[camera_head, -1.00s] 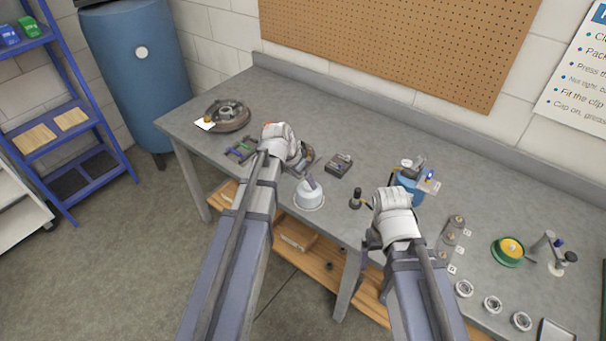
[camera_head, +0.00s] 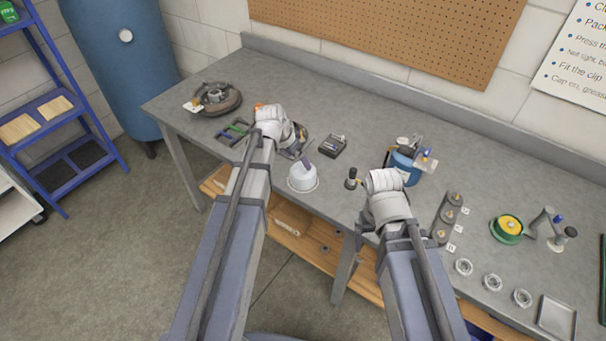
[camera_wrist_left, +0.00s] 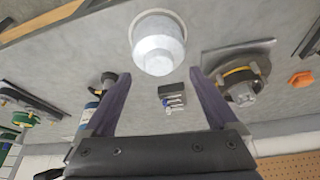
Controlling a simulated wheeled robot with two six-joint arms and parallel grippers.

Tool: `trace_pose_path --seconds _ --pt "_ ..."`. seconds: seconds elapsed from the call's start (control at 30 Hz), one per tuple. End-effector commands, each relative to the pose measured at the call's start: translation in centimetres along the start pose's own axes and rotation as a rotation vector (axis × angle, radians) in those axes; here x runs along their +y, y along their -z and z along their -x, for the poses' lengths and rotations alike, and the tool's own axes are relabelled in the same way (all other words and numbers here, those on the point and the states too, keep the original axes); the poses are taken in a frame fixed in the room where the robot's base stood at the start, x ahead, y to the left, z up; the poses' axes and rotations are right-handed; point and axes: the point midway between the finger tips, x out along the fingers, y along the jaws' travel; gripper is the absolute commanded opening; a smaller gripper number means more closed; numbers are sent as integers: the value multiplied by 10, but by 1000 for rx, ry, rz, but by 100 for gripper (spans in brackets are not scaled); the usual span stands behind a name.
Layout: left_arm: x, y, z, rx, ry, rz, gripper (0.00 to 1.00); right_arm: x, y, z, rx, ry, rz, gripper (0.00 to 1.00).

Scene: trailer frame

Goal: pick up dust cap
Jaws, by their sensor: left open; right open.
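The dust cap (camera_head: 302,181) is a pale silver-white dome with a rim, on the bench near its front edge. In the left wrist view the cap (camera_wrist_left: 158,45) lies just beyond the fingertips, centred between them. My left gripper (camera_wrist_left: 158,76) is open and empty, its two purple fingers spread. In the head view one finger of my left gripper (camera_head: 305,160) shows right behind the cap; the wrist covers part of the hand. My right gripper (camera_head: 364,222) is at the bench's front edge, mostly hidden by its own wrist, apart from the cap.
A dark small box (camera_head: 333,146) with fittings sits behind the cap. A black post (camera_head: 352,179) and a blue container (camera_head: 405,168) stand to the right. A hub drum (camera_head: 218,100) lies at the far left. Several rings and a green spool (camera_head: 507,228) are at the right.

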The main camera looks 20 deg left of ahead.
Motion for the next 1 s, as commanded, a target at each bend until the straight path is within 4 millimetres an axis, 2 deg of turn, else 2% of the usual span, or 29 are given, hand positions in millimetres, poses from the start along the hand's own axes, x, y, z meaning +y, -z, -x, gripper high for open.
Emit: trace_pose_path --seconds 0.03,0.23,0.33,0.57,1.0 --pt "0 -2 -12 0 0 0 93 -1 1 -11 0 0 0 90" --pt "1 -2 -38 0 0 0 93 -3 2 -35 0 0 0 90" --pt "1 -1 -43 0 0 -1 93 -4 2 -40 0 0 0 90" --pt "2 0 -41 0 0 0 93 -4 2 -38 0 0 0 90" --pt "1 -1 -41 0 0 0 45 -4 2 -38 0 0 0 90"
